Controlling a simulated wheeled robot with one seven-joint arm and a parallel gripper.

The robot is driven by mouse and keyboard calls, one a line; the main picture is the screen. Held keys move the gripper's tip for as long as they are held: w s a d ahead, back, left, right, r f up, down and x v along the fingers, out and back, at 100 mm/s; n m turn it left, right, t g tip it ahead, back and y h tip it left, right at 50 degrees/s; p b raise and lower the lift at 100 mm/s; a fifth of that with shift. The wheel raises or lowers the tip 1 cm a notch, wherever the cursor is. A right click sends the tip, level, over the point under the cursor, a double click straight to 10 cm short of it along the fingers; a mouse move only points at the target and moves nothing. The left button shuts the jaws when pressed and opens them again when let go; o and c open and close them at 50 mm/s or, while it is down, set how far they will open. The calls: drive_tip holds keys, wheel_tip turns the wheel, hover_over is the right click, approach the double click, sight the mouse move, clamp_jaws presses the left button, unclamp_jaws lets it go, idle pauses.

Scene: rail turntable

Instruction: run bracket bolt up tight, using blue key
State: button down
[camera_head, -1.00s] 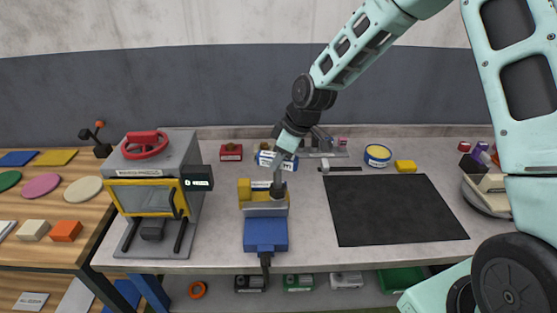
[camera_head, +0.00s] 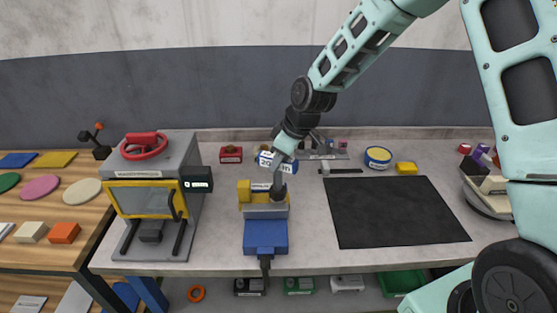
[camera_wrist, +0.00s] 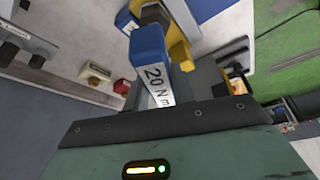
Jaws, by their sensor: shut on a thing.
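The blue key (camera_head: 291,168) has a white label reading 20 N m and is held in my gripper (camera_head: 281,165). In the wrist view the blue key (camera_wrist: 148,45) extends from the jaws toward a dark hexagonal end. In the head view a dark upright part (camera_head: 277,191) below the key stands at the yellow bracket (camera_head: 244,190), held in the blue vise (camera_head: 265,236). The yellow bracket (camera_wrist: 177,45) is right beside the key in the wrist view. The bolt head is hidden, so I cannot tell how the key sits on it.
A grey machine (camera_head: 158,190) with a red wheel and a small display stands left of the vise. A black mat (camera_head: 395,211) lies clear on the right. Behind are a red box (camera_head: 231,154), a round yellow-and-blue tin (camera_head: 378,156) and a yellow block (camera_head: 406,168).

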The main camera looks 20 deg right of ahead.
drive_tip(key=shift+m+b, duration=0.4)
drive_tip(key=shift+m, duration=0.2)
drive_tip(key=shift+m+t, duration=0.3)
drive_tip(key=shift+m+h+b, duration=0.3)
drive_tip(key=shift+m+b, duration=0.1)
drive_tip(key=shift+m, duration=0.1)
drive_tip(key=shift+a+m, duration=0.1)
drive_tip(key=shift+m, duration=0.2)
drive_tip(key=shift+m+h+b, duration=0.3)
drive_tip(key=shift+m, duration=0.1)
drive_tip(key=shift+t, duration=0.3)
